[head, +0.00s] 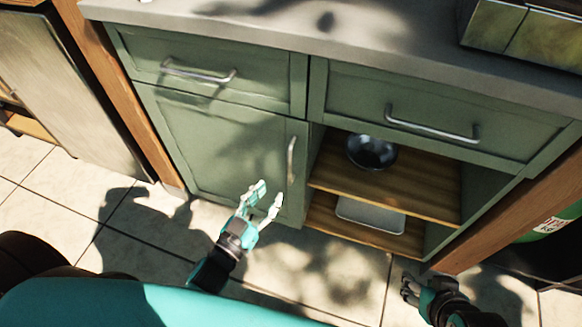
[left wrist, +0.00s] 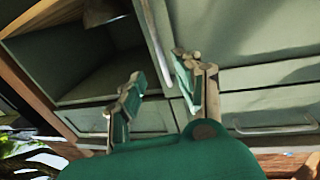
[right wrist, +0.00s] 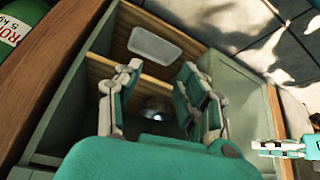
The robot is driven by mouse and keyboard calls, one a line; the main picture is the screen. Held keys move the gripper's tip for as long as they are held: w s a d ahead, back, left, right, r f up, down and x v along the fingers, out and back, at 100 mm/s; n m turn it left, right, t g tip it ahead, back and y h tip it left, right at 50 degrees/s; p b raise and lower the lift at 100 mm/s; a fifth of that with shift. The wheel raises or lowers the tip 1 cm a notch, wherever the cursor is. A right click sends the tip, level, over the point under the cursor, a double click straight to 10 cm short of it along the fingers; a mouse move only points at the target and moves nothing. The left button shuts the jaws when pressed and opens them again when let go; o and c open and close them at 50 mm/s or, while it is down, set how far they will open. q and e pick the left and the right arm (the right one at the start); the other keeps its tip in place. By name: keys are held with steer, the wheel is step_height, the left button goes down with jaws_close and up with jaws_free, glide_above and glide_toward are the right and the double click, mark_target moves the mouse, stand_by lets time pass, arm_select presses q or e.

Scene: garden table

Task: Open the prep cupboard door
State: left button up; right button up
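The prep cupboard door (head: 220,150) is a green panel at the left of the cabinet, and it looks closed. Its upright metal handle (head: 291,160) is near the door's right edge. My left gripper (head: 265,195) is open, just left of and below the handle in the head view. In the left wrist view a pale bar that looks like the handle (left wrist: 157,42) runs toward the gap between the open fingers (left wrist: 160,95); contact cannot be told. My right gripper (right wrist: 160,100) is open and empty, in front of the open shelves, low at the right in the head view (head: 415,285).
Right of the door is an open compartment with wooden shelves (head: 420,190), a dark bowl (head: 371,152) and a pale tray (head: 370,215). Drawers with handles (head: 198,73) (head: 432,123) sit above. A green cylinder (head: 552,225) stands at the right. The tiled floor before the door is clear.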

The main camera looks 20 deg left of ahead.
mark_target(289, 168)
arm_select(q)
steer(key=b+x, duration=0.1)
steer(key=x, duration=0.8)
steer(key=shift+w+d, duration=0.1)
steer(key=shift+w, duration=0.2)
steer(key=shift+w+d, duration=0.1)
steer(key=shift+w, duration=0.35)
arm_select(e)
steer(key=w+a+r+t+y, duration=0.1)
steer(key=w+a+r+t, duration=0.1)
steer(key=w, duration=0.4)
steer(key=shift+r+t, duration=0.9)
steer(key=shift+t, duration=0.1)
steer(key=shift+w+a, duration=0.1)
arm_select(q)
jaws_close()
